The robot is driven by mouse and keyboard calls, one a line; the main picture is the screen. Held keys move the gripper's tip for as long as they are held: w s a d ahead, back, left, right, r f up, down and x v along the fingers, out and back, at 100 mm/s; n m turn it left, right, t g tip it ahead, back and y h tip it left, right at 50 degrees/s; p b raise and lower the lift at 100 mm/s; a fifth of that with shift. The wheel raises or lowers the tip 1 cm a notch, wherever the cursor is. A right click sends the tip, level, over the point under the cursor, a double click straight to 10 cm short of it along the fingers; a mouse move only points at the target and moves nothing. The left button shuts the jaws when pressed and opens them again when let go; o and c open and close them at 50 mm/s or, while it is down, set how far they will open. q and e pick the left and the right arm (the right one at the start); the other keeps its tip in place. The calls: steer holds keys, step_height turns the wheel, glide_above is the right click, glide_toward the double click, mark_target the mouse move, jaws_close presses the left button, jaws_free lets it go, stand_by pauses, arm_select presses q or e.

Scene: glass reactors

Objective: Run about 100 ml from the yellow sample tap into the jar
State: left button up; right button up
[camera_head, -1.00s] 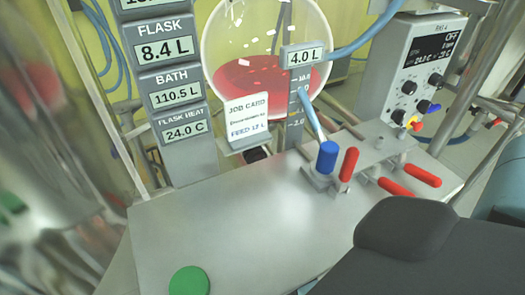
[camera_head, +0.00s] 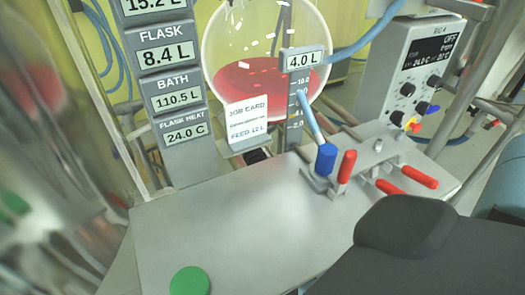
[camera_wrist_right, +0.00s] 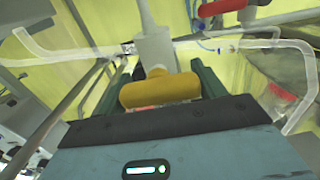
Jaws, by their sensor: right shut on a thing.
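The yellow tap handle (camera_wrist_right: 160,91) sits between the dark green fingers of my right gripper (camera_wrist_right: 164,76) in the right wrist view, and the gripper is shut on it. A pale grey valve body (camera_wrist_right: 154,48) rises behind the handle, with clear glass pipe running to both sides. My right arm crosses the lower right of the head view, where its gripper is out of frame. I cannot make out the jar in either view. My left gripper is not in view.
A grey bench (camera_head: 235,225) holds a green disc (camera_head: 190,281), a blue-capped fitting (camera_head: 326,158) and red handles (camera_head: 420,177). Behind it are a round flask (camera_head: 262,70) with red liquid, a display column (camera_head: 180,105), a job card (camera_head: 246,122) and a control box (camera_head: 412,75).

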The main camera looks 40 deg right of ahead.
steer(key=o, duration=1)
steer(key=shift+s+a, duration=0.15)
steer(key=shift+s, duration=0.4)
steer(key=p+v, duration=0.2)
steer(key=v, duration=0.4)
steer(key=shift+s+a, duration=0.15)
steer(key=shift+s, duration=0.15)
steer(key=shift+s, duration=0.1)
